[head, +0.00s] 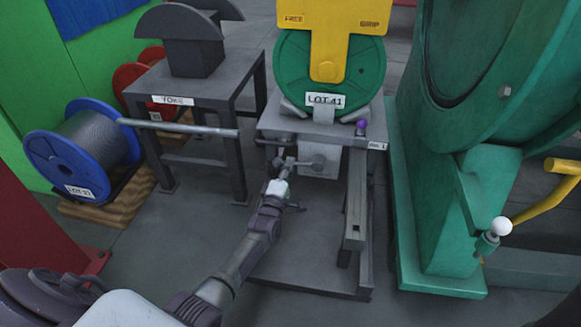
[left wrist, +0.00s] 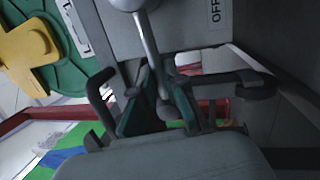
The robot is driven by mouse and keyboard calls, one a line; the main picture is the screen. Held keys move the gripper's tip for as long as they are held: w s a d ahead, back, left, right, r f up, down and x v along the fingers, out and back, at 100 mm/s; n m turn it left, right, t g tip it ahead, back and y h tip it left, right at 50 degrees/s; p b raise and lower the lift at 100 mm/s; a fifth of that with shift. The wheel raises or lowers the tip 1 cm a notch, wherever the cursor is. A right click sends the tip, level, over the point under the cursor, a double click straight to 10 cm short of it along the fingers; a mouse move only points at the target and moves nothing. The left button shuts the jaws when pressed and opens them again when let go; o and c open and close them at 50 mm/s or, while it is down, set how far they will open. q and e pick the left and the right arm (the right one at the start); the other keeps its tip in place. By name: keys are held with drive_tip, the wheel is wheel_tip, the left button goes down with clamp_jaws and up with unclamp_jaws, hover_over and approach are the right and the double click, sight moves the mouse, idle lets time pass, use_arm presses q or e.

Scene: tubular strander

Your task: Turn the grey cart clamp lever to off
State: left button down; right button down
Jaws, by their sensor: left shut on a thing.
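The grey clamp lever (left wrist: 148,45) is a thin bar with a round hub at its upper end and a ball knob at its lower end. It is mounted on a grey plate that carries an OFF label (left wrist: 214,11), to the right of the hub in the left wrist view. In the head view the lever (head: 304,163) is small, in front of the plate (head: 320,160) under the cart. My left gripper (head: 284,168) is shut on the lever's knob end; its pads (left wrist: 160,108) flank it in the left wrist view. My right gripper is not in view.
The grey cart (head: 355,205) bears a green LOT 41 reel (head: 290,70) under a yellow plate (head: 333,20). A green machine (head: 445,220) stands close on the right. A dark table (head: 215,85) and a blue-flanged spool (head: 40,155) are on the left.

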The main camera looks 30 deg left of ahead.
use_arm(q)
drive_tip(key=shift+d+f+n+y+b, duration=0.15)
drive_tip(key=shift+f+n+y+b, duration=0.25)
drive_tip(key=shift+f+n+b, duration=0.75)
drive_tip(key=shift+r+n+p, duration=0.2)
drive_tip(key=shift+n+p, duration=0.1)
drive_tip(key=shift+n, duration=0.05)
drive_tip(key=c, duration=1.2)
unclamp_jaws()
